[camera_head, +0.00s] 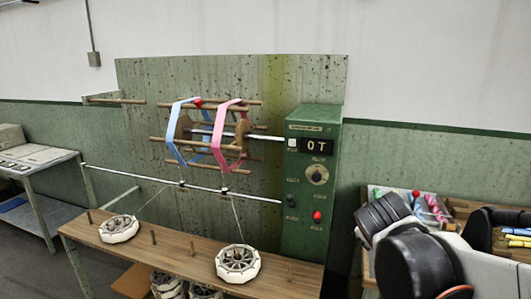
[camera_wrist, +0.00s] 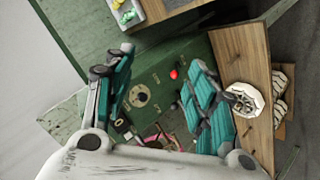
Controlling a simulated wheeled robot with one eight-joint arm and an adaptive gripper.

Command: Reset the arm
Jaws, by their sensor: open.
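My gripper (camera_wrist: 160,110) shows in the wrist view with its two teal-padded fingers spread wide apart and nothing between them. Beyond the fingers is the green control box (camera_wrist: 165,75) with its red button and dial. In the head view, my arm is at the lower right, in front of a side table; the gripper's fingers cannot be made out there. The reeling machine's green control box (camera_head: 312,185) stands left of my arm, with a display reading "0T". The reel (camera_head: 215,133) carries a blue band and a pink band.
Two white basins (camera_head: 238,263), (camera_head: 119,229) sit on the wooden bench (camera_head: 180,250), with thin threads rising from them. Several white basins are below the bench. A side table with coloured items (camera_head: 437,208) is at the right. A grey metal table (camera_head: 40,178) stands at the left.

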